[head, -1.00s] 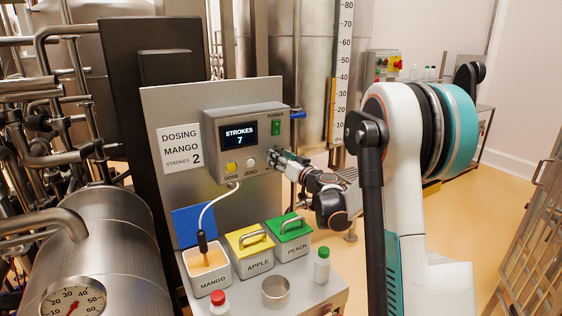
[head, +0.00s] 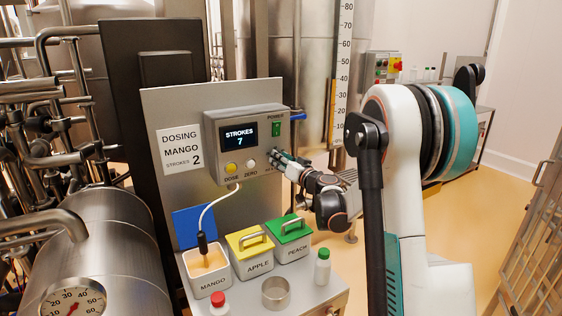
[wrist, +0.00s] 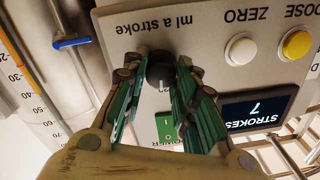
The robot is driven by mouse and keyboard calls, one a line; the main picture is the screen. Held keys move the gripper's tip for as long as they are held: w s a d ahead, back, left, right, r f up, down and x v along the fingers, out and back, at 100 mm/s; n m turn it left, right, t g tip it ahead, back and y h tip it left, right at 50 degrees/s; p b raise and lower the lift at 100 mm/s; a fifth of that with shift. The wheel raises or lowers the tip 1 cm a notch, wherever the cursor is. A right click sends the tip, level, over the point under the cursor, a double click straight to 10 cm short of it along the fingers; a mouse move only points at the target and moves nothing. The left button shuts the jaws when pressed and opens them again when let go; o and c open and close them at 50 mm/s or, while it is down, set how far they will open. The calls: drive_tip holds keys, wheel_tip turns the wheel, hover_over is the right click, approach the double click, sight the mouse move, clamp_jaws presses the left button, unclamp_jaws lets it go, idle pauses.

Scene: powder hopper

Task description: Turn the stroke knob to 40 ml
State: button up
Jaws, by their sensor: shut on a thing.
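The stroke knob is a dark round knob (wrist: 160,71) on the grey control box (head: 225,170), by the printed words "ml a stroke", which appear upside down in the wrist view. A pale pointer line shows on the knob, but I cannot read its setting. My gripper (wrist: 163,62) is shut on the knob, one green finger on each side. In the head view my gripper (head: 274,158) reaches the box's lower right corner and hides the knob. The display (head: 240,136) reads STROKES 7.
The yellow DOSE button (wrist: 297,44) and white ZERO button (wrist: 241,49) sit beside the knob; the green power switch (wrist: 166,127) is also close. A sign (head: 181,148) reads DOSING MANGO STROKES 2. Mango (head: 207,279), apple and peach containers stand below.

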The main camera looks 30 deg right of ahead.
drive_tip(key=m, duration=1)
drive_tip(key=shift+f+m+b, duration=0.1)
drive_tip(key=shift+m+b, duration=0.25)
drive_tip(key=shift+m, duration=0.05)
idle(0.3)
drive_tip(key=o, duration=1)
drive_tip(key=shift+o, duration=0.2)
drive_tip(key=s, duration=1.2)
drive_tip(key=shift+d+f, duration=0.2)
drive_tip(key=shift+d, duration=0.15)
